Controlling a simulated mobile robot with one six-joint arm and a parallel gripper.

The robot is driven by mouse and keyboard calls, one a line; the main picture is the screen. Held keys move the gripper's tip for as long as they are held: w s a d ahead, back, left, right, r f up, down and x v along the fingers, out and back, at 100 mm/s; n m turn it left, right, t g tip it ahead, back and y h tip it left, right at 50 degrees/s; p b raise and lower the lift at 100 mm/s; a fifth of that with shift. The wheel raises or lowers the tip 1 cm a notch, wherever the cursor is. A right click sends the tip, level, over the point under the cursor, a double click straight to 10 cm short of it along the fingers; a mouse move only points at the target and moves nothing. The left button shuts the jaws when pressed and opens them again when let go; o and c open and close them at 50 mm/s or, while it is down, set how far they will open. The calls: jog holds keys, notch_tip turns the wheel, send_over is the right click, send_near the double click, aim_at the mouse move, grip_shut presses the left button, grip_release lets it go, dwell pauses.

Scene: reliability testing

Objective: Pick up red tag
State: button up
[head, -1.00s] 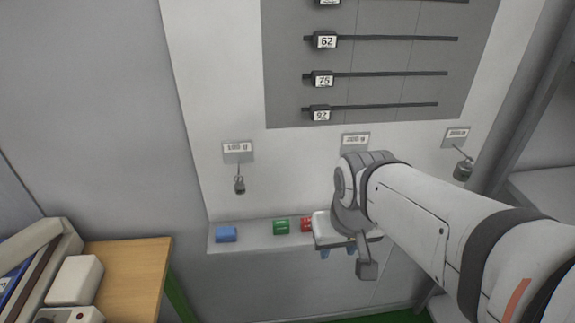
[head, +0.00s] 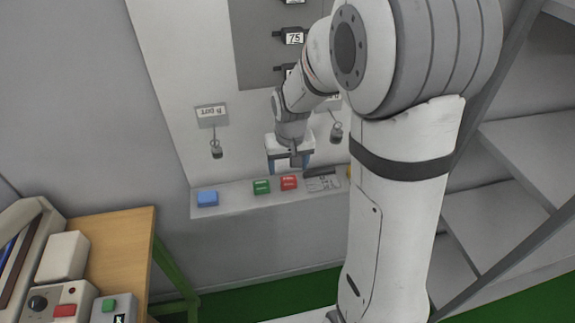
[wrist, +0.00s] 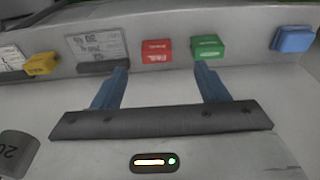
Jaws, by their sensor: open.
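The red tag (head: 289,183) lies on the pale ledge between the green tag and a grey printed plate. In the wrist view the red tag (wrist: 156,52) shows white lettering that seems to read FAIL. My gripper (head: 289,164) is open and empty, just above the ledge near the red tag. In the wrist view my gripper's blue fingers (wrist: 162,68) are spread, with the red tag ahead between their tips and apart from them. The green tag (wrist: 207,47) is just beyond the right fingertip.
A blue tag (head: 207,198) lies farther left on the ledge (head: 234,198). A yellow tag (wrist: 41,64) and the printed plate (wrist: 97,48) are on the other side. Small weights (head: 216,150) hang on the wall above. A wooden desk (head: 120,240) stands at left.

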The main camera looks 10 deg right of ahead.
aim_at(289, 179)
jog(key=f, duration=0.2)
jog(key=w+f, duration=0.1)
jog(key=f, duration=0.2)
jog(key=w+f, duration=0.1)
jog(key=f, duration=0.2)
jog(key=shift+d+f+p, duration=0.15)
jog(key=shift+d+p, duration=0.15)
jog(key=shift+p, duration=0.05)
jog(key=c, duration=1)
